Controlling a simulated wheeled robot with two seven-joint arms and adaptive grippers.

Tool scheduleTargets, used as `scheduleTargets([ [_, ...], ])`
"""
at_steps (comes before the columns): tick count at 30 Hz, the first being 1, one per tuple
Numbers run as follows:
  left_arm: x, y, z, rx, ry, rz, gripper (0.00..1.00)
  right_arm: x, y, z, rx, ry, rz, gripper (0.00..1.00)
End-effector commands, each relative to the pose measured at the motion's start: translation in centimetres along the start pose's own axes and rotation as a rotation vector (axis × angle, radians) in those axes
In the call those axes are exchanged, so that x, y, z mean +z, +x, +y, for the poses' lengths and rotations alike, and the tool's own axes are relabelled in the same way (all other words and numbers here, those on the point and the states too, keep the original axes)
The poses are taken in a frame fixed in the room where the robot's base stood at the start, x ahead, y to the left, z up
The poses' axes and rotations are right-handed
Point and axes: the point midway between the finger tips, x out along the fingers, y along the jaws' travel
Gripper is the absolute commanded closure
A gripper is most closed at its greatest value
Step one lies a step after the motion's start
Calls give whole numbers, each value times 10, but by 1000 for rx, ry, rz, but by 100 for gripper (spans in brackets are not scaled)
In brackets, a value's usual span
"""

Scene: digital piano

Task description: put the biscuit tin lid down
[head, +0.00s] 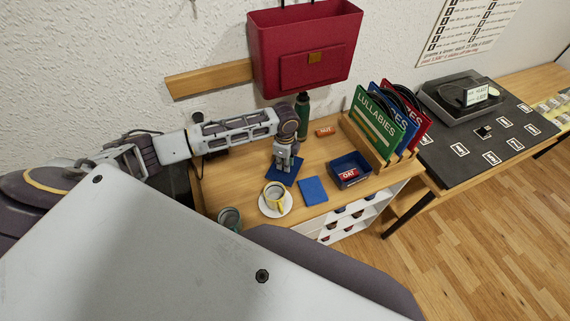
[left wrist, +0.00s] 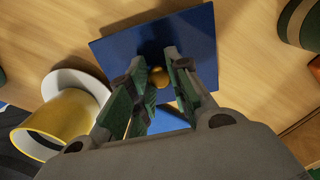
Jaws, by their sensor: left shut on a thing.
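The biscuit tin lid is a flat blue square (head: 278,179) with a small brass knob (left wrist: 158,77). My left gripper (head: 285,165) is shut on the knob from above, and in the left wrist view its green-padded fingers (left wrist: 155,90) stand on both sides of it. The lid looks level and close to the wooden top; I cannot tell whether it touches. The open dark blue tin (head: 337,165) stands to its right with a red OAT packet (head: 349,175) inside. A flat blue mat (head: 313,191) lies between, nearer the front. My right gripper is not in view.
A yellow mug (head: 271,197) on a white saucer (head: 286,209) is close in front of the lid. A green bottle (head: 302,116) and an orange NUT packet (head: 325,132) stand behind. A record rack (head: 357,142) is at right, a grey-green cup (head: 229,217) at front left.

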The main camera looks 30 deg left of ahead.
Motion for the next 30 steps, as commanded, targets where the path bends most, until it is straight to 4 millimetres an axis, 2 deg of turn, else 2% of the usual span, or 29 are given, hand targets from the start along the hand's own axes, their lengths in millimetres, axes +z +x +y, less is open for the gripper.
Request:
scheduleTargets([
  [6, 0, 14, 0, 0, -1, 1, 100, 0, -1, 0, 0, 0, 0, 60],
  [18, 0, 16, 0, 0, -1, 1, 100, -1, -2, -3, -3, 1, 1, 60],
  [19, 0, 16, 0, 0, 0, 1, 79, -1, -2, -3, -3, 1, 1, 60],
  [24, 0, 16, 0, 0, 0, 1, 59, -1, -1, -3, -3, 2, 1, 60],
  [30, 0, 16, 0, 0, 0, 1, 59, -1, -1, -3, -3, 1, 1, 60],
])
